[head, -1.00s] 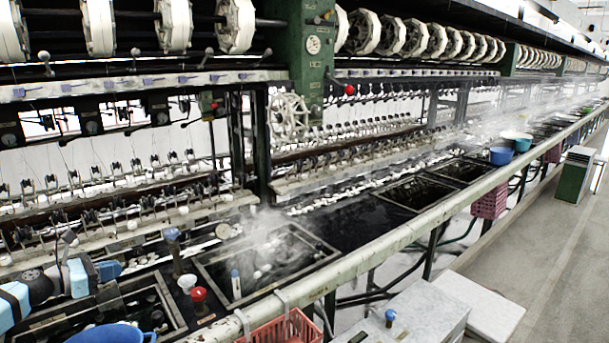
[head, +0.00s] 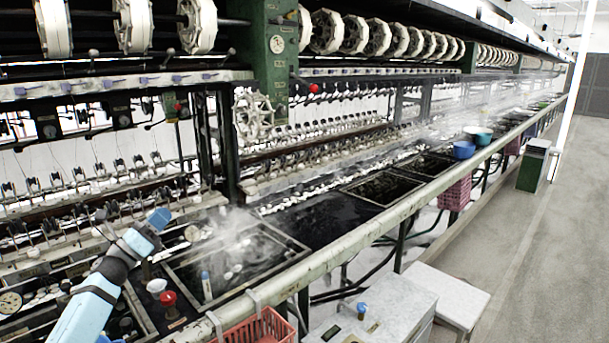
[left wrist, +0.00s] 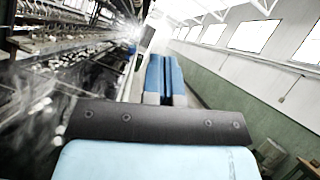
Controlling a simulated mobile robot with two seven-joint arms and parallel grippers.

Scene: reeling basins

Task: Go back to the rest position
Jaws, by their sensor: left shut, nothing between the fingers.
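My left gripper (head: 157,219) is in the head view at the lower left. My right gripper does not show in either view.
A red valve (head: 168,299) and a blue-topped valve (head: 205,286) stand by the basin. A red basket (head: 255,330) hangs at the front rail (head: 330,262). A white box (head: 385,310) stands below.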

